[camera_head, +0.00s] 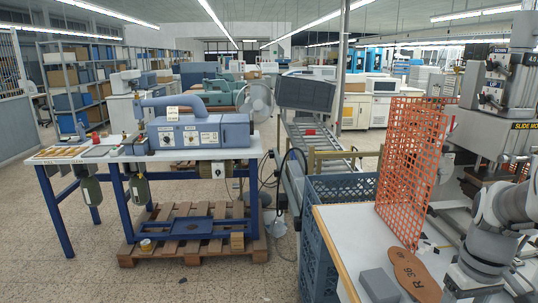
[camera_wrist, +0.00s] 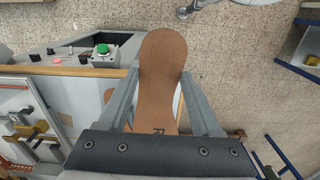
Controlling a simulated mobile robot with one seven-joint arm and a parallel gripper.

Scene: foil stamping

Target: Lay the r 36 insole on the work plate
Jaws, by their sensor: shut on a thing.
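The brown r 36 insole (camera_head: 415,275) shows at the bottom right in the head view, with "R 36" printed in dark letters on its face. In the wrist view my gripper (camera_wrist: 160,74) is shut on the insole (camera_wrist: 162,55), with one grey finger along each side edge. Its rounded end points away from my gripper, and part of an R shows near the palm. At the left of the wrist view is a pale fixture (camera_wrist: 18,98) with brass-coloured clamps; I cannot tell whether it is the work plate.
An orange mesh guard (camera_head: 410,165) stands upright on the white table (camera_head: 345,225). A grey block (camera_head: 379,286) is close left of the insole. The press (camera_head: 485,130) rises at the right. A green button box (camera_wrist: 103,55) sits near the table edge. A blue crate (camera_head: 318,240) stands alongside.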

